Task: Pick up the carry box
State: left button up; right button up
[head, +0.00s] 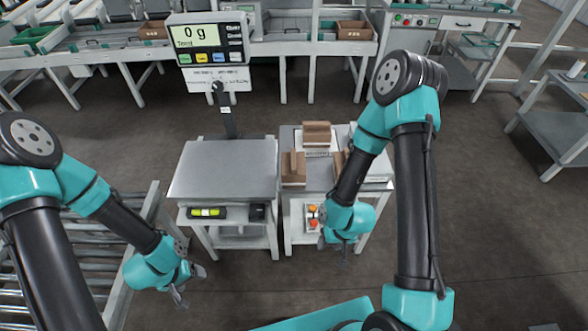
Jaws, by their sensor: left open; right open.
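Several brown cardboard boxes stand on the right-hand table (290,142). One box (317,133) is at the back and another box (294,168) is at the left front. A third brown piece (338,166) is partly hidden behind my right arm. I cannot tell which one is the carry box. My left gripper (190,285) is open and empty, low in front of the scale table's left side. My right gripper (335,252) is open and empty, in front of the right-hand table and apart from the boxes.
The scale table (225,168) has a bare top, and its display (208,40) reads 0 g. A roller conveyor (85,240) runs at the left. Orange-red items (312,222) sit on the right table's lower shelf. Packing benches line the back.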

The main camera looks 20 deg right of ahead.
jog(key=shift+o, duration=0.2)
notch_tip(320, 180, up, 18)
jog(key=h, duration=0.2)
send_over(293, 167)
jog(key=shift+w+d+f+g, duration=0.15)
jog(key=shift+w+d+g, duration=0.1)
jog(key=shift+g, duration=0.15)
jog(key=w+r+m+h, duration=0.1)
jog(key=w+r, duration=0.3)
jog(key=r, duration=0.4)
jog(key=shift+r+h, duration=0.3)
jog(key=shift+h, duration=0.1)
jog(key=shift+f, duration=0.1)
notch_tip(293, 167, down, 12)
jog(key=shift+f, duration=0.1)
